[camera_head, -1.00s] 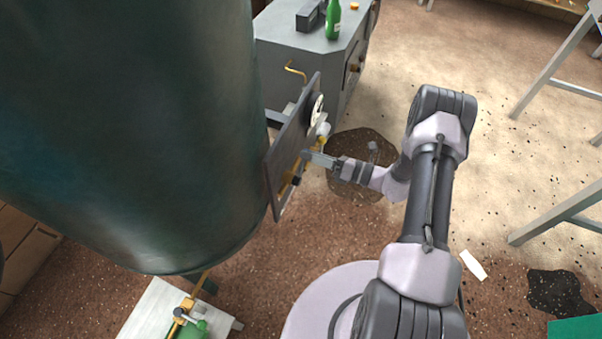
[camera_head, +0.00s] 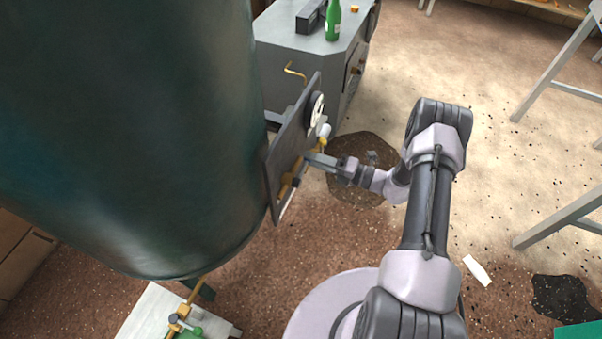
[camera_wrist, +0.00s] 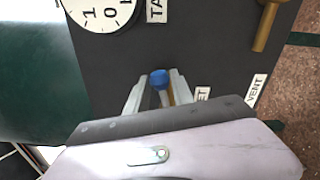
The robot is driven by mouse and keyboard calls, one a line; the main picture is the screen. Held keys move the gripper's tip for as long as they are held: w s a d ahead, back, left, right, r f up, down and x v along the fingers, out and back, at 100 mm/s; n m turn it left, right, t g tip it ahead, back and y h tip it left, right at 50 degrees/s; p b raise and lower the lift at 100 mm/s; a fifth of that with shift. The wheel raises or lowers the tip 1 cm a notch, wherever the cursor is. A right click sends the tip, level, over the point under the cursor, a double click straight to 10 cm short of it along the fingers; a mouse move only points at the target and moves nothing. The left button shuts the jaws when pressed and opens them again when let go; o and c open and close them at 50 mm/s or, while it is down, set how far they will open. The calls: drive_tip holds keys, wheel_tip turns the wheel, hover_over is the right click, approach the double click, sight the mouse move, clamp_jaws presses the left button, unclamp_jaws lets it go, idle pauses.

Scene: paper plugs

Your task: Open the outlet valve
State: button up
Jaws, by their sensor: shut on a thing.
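A dark valve panel (camera_head: 288,132) stands beside the big green tank (camera_head: 130,130). In the wrist view, a small lever with a blue end (camera_wrist: 160,79) sticks out from the panel (camera_wrist: 215,65). My gripper (camera_wrist: 158,90) is shut on this lever, one finger on each side. A label beside it (camera_wrist: 203,94) shows only the letters "ET"; the rest is hidden behind my gripper. A brass valve (camera_wrist: 265,25) is at the upper right, near a "VENT" label (camera_wrist: 257,90). In the head view my gripper (camera_head: 309,158) reaches the panel's right face.
A round gauge (camera_wrist: 103,8) is above left of the lever. A grey cabinet (camera_head: 300,60) with a green bottle (camera_head: 333,20) stands behind the panel. Brass fittings (camera_head: 180,318) sit below the tank. Open floor (camera_head: 450,60) lies to the right.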

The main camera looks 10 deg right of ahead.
wheel_tip(320, 180, down, 2)
drive_tip(key=m, duration=0.2)
drive_tip(key=shift+w+d+m, duration=0.1)
drive_tip(key=shift+m, duration=0.3)
drive_tip(key=o, duration=1)
drive_tip(key=shift+v, duration=1.95)
